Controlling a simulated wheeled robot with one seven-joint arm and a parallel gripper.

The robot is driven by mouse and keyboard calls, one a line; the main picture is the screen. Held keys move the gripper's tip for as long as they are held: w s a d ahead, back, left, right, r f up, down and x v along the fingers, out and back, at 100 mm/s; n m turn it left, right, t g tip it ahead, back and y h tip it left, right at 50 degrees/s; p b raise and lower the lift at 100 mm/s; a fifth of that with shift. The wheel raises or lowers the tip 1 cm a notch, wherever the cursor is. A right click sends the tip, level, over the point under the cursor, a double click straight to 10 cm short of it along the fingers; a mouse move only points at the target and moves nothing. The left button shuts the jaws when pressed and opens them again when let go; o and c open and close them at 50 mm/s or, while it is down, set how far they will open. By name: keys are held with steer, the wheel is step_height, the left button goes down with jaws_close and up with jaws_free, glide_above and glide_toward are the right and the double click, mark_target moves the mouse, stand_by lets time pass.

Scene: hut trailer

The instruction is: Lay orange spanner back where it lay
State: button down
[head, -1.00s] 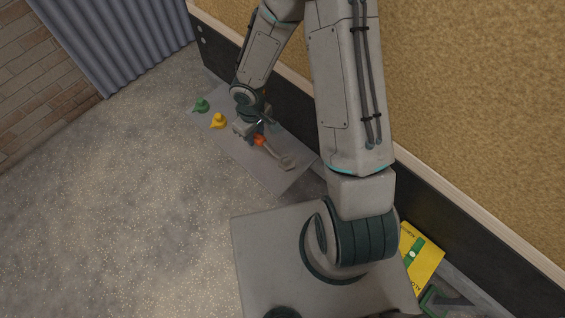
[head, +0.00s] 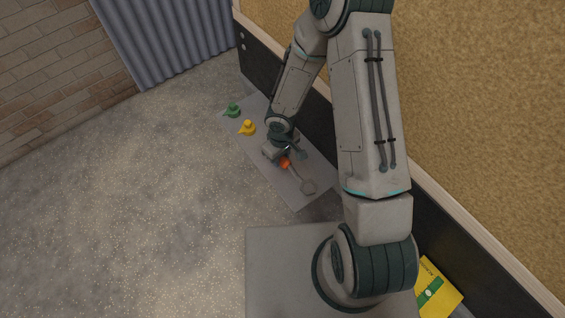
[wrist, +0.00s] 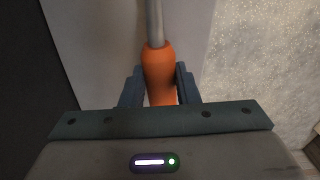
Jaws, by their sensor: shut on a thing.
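The orange spanner has an orange handle and a grey metal shaft. In the wrist view its orange handle (wrist: 159,72) sits between the two jaws of my gripper (wrist: 159,88), which is shut on it. The grey shaft runs up out of the top of that view. In the head view the orange part (head: 285,163) shows just below my gripper (head: 281,156), and the grey head end points down and right over the grey board (head: 262,172). I cannot tell whether the spanner touches the board.
A yellow object (head: 247,128) and a green object (head: 232,110) stand on the far left part of the board. A dark wall panel (head: 256,66) runs close along the board's right side. A yellow box (head: 437,287) lies at lower right. The speckled floor at left is clear.

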steer(key=shift+f, duration=1.35)
steer(key=c, duration=1.1)
jaws_free()
steer(key=shift+b, duration=0.3)
steer(key=shift+f, duration=0.1)
step_height(320, 180, up, 14)
steer(key=p, duration=0.3)
steer(key=s+d+r+m+t+h, duration=0.1)
steer(key=d+r+m, duration=0.1)
steer(key=d+r, duration=0.4)
steer(key=s+d+r+m+h, duration=0.1)
steer(key=d+r+m, duration=0.15)
steer(key=r, duration=0.55)
steer(key=s+d+r+m+t+y, duration=0.2)
steer(key=s+d+r+m, duration=0.1)
steer(key=s+r, duration=0.8)
steer(key=shift+d+r, duration=0.2)
steer(key=shift+d, duration=0.25)
